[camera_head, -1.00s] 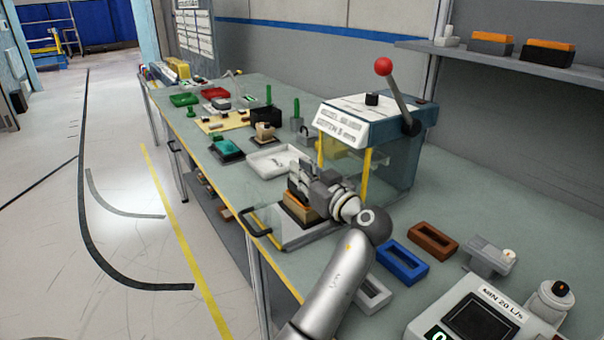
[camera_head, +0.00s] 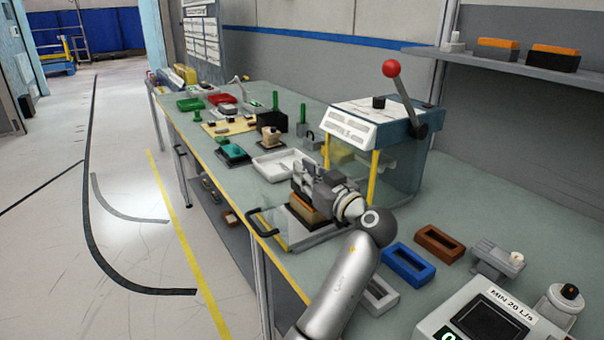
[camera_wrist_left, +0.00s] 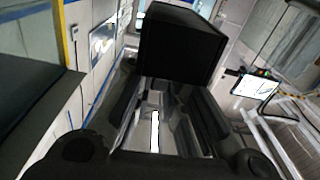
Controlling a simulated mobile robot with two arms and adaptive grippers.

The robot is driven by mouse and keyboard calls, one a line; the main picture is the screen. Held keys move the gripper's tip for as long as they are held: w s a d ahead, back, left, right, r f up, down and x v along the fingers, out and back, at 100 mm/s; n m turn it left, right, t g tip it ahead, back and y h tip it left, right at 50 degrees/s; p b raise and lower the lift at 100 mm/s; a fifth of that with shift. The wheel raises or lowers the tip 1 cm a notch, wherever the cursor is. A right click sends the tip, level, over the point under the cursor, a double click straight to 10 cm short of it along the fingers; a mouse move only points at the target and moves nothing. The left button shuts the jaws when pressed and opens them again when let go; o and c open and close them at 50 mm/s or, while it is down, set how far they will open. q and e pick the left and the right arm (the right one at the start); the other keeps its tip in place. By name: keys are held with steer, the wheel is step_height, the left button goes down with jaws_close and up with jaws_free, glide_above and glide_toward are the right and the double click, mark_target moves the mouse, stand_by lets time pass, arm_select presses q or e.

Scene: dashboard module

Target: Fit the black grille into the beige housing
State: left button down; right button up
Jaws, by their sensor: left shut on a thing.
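My left gripper (camera_head: 307,187) reaches in from the right front and hangs over the press's pull-out tray. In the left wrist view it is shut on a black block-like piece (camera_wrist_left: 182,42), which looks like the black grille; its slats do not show. Directly below the gripper, an orange-tan housing (camera_head: 308,209) sits on a dark base on the tray (camera_head: 316,239). The gripper hides its top, and I cannot tell whether the grille touches it. A paler beige piece (camera_head: 271,138) stands on a dark base farther back. My right gripper is out of view.
The press (camera_head: 372,140), with clear guard, yellow posts and red-knobbed lever (camera_head: 391,68), stands just behind. A white tray (camera_head: 283,165) is to the left. Blue (camera_head: 408,263) and brown (camera_head: 438,243) frames lie to the right. The tray's black handle (camera_head: 262,222) is near the table edge.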

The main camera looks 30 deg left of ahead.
arm_select(q)
steer(key=shift+w+d+f+m, duration=0.15)
steer(key=shift+f+m, duration=0.05)
steer(key=shift+f, duration=0.35)
steer(key=shift+w+d+f+m, duration=0.1)
steer(key=shift+d+f+m, duration=0.1)
steer(key=shift+f, duration=0.3)
steer(key=shift+a+r, duration=0.1)
steer(key=shift+r, duration=0.05)
steer(key=shift+b, duration=0.35)
steer(key=shift+a+r, duration=0.1)
steer(key=shift+s+a+r+b, duration=0.15)
steer(key=shift+a+b, duration=0.1)
steer(key=shift+b, duration=0.25)
steer(key=shift+s+r, duration=0.1)
steer(key=shift+r, duration=0.05)
steer(key=shift+a+r+b, duration=0.15)
steer(key=shift+a+b, duration=0.05)
steer(key=shift+b, duration=0.25)
steer(key=shift+w+a+r, duration=0.1)
steer(key=shift+w, duration=0.1)
